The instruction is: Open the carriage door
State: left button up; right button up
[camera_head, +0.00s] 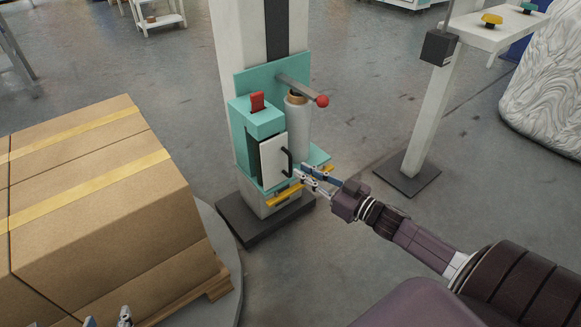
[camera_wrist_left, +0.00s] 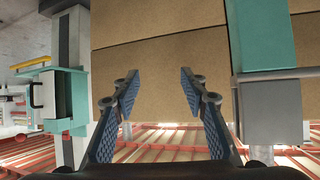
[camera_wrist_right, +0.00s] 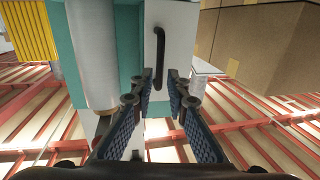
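The carriage (camera_head: 259,118) is a teal housing on a white mast. Its white door (camera_head: 272,160) faces forward and looks closed, with a black bar handle (camera_head: 288,161) along its right side. The right wrist view also shows the door (camera_wrist_right: 178,25) and the handle (camera_wrist_right: 160,48). My right gripper (camera_head: 305,177) is just right of and below the handle in the head view. Its fingers (camera_wrist_right: 162,82) are partly open and empty, with the handle ahead of the fingertips, apart or barely near. My left gripper (camera_wrist_left: 158,80) is open and empty; only its fingertips show at the head view's bottom edge.
A red-ball lever (camera_head: 321,101) and a film roll (camera_head: 297,120) sit beside the door. Yellow bars (camera_head: 284,195) lie below it. Large cardboard boxes (camera_head: 110,215) on a pallet fill the left. A post with a small table (camera_head: 495,32) stands at right. Floor between is clear.

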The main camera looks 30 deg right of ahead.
aim_at(291, 174)
jog(key=b+x, duration=0.1)
jog(key=x, duration=0.4)
jog(key=shift+w, duration=0.35)
pick_arm(q)
jog(key=w+d+r+t+h, duration=0.1)
jog(key=w+d+r+t, duration=0.1)
jog(key=r, duration=0.6)
jog(key=shift+w+t, duration=0.8)
jog(key=shift+t, duration=0.3)
pick_arm(e)
grip_shut()
pick_arm(q)
jog(key=shift+f, duration=0.15)
